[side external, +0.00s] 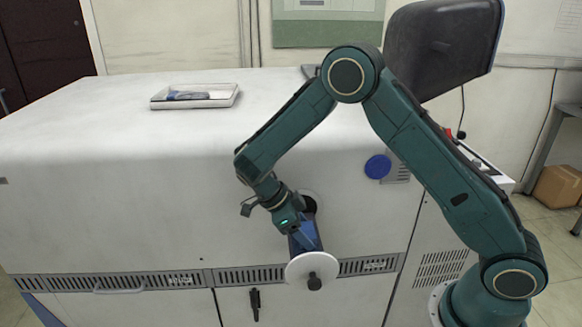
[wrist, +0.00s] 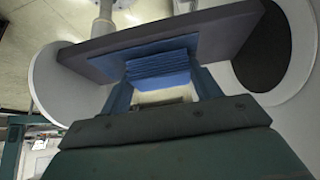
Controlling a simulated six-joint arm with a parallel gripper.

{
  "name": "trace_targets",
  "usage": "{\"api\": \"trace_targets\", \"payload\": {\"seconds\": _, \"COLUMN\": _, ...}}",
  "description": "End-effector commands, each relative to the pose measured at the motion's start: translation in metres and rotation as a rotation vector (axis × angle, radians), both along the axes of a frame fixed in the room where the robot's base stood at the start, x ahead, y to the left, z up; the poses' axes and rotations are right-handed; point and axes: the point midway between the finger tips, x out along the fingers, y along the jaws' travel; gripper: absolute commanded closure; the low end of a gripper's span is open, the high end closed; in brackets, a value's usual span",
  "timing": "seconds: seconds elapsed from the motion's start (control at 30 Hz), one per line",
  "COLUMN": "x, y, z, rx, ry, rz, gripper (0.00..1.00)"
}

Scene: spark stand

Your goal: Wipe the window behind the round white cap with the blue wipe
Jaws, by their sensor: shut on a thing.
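The round white cap (side external: 300,268), with a black knob, stands in front of the machine's lower front in the side view. My gripper (side external: 303,238) points down just above and behind the cap. In the wrist view my gripper (wrist: 162,88) is shut on the folded blue wipe (wrist: 160,68). The wipe is at a dark grey slab (wrist: 90,57); I cannot tell whether it touches. A flat blue area (wrist: 215,40) shows on the slab around the wipe. The window's face is not clearly visible. A dark round opening (side external: 309,204) shows partly behind my wrist.
The white machine (side external: 100,190) has vents and a handle along its lower front. A blue disc (side external: 377,167) is on its front at right. A white tray (side external: 222,100) with blue and grey contents lies on its top. White curved pieces (wrist: 50,85) flank the slab.

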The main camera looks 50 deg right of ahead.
Motion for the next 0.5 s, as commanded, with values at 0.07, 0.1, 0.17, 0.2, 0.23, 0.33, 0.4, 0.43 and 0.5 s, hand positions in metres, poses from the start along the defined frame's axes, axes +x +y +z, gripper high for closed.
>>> {"api": "trace_targets", "payload": {"seconds": 0.07, "x": -0.006, "y": -0.006, "z": 0.0, "rx": -0.001, "ry": 0.002, "rz": -0.002, "gripper": 0.62}}
{"api": "trace_targets", "payload": {"seconds": 0.1, "x": -0.008, "y": -0.008, "z": 0.0, "rx": 0.0, "ry": 0.003, "rz": -0.002, "gripper": 0.62}}
{"api": "trace_targets", "payload": {"seconds": 0.17, "x": -0.012, "y": -0.012, "z": 0.0, "rx": 0.0, "ry": 0.003, "rz": -0.002, "gripper": 0.62}}
{"api": "trace_targets", "payload": {"seconds": 0.2, "x": -0.015, "y": -0.015, "z": -0.001, "rx": 0.0, "ry": 0.003, "rz": -0.001, "gripper": 0.62}}
{"api": "trace_targets", "payload": {"seconds": 0.23, "x": -0.017, "y": -0.017, "z": 0.0, "rx": -0.001, "ry": 0.002, "rz": -0.002, "gripper": 0.62}}
{"api": "trace_targets", "payload": {"seconds": 0.33, "x": -0.017, "y": -0.017, "z": 0.004, "rx": -0.001, "ry": 0.001, "rz": 0.0, "gripper": 0.62}}
{"api": "trace_targets", "payload": {"seconds": 0.4, "x": -0.016, "y": -0.017, "z": 0.024, "rx": 0.001, "ry": -0.005, "rz": -0.001, "gripper": 0.62}}
{"api": "trace_targets", "payload": {"seconds": 0.43, "x": -0.017, "y": -0.017, "z": 0.025, "rx": 0.001, "ry": -0.002, "rz": -0.001, "gripper": 0.62}}
{"api": "trace_targets", "payload": {"seconds": 0.5, "x": -0.017, "y": -0.017, "z": 0.031, "rx": 0.001, "ry": 0.0, "rz": -0.001, "gripper": 0.62}}
